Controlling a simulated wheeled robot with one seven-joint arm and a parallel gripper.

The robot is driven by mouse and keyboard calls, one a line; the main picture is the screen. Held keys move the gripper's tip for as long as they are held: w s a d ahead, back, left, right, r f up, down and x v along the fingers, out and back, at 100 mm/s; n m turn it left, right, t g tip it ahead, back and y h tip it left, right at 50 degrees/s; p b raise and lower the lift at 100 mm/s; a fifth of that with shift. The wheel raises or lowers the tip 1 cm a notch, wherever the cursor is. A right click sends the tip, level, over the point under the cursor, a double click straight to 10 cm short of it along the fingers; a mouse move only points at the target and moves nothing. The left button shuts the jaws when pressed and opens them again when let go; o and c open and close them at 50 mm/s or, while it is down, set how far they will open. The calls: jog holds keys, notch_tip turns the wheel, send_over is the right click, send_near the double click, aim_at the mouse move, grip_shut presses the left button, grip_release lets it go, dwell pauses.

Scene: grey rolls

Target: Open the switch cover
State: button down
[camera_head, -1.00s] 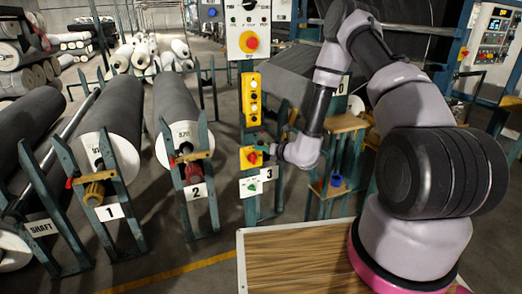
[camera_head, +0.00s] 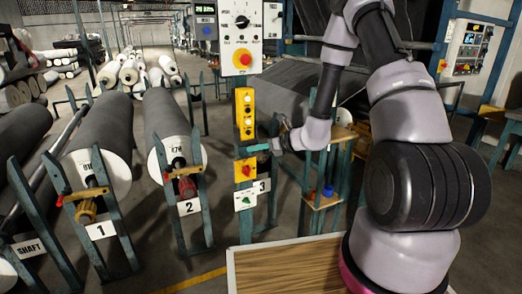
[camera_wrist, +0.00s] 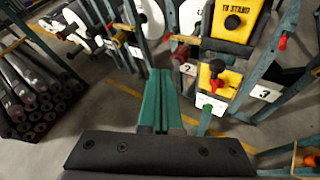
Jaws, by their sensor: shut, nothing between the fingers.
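A yellow switch box with a red switch (camera_head: 246,170) is on the post at number 3. Below it is a white panel with a green switch (camera_head: 245,199). I cannot tell which part is a separate cover. My gripper (camera_head: 256,148) is shut and empty, its teal fingers near the top of the red-switch box. Contact cannot be told. In the wrist view the shut fingers (camera_wrist: 160,74) point left of the red-switch box (camera_wrist: 217,76) and the green-switch panel (camera_wrist: 210,104).
A grey control panel with a dial and red button (camera_head: 241,38) hangs above the boxes. Roll stands with red and yellow handles are at left. A wooden-topped table (camera_head: 285,268) is in front. A stand with a blue item (camera_head: 328,191) is at right.

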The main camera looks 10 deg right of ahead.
jog(key=s+a+n+g+h, duration=0.1)
jog(key=s+a+n+g, duration=0.1)
jog(key=s+n+g, duration=0.6)
jog(key=w+d+r+n+t+h, duration=0.35)
jog(key=w+n, duration=0.35)
jog(key=n, duration=0.5)
jog(key=w+d+r+n+t+h, duration=0.35)
jog(key=w+n, duration=0.35)
jog(key=n, duration=0.5)
send_over(259, 153)
jog(key=s, duration=0.1)
jog(key=shift+h, duration=0.4)
notch_tip(259, 153, down, 8)
jog(key=shift+s+d, duration=0.15)
notch_tip(259, 153, down, 3)
jog(key=shift+s+d+f, duration=0.1)
jog(key=shift+s+f, duration=0.05)
jog(key=shift+f, duration=0.05)
jog(key=shift+s+f, duration=0.1)
jog(key=shift+f, duration=0.3)
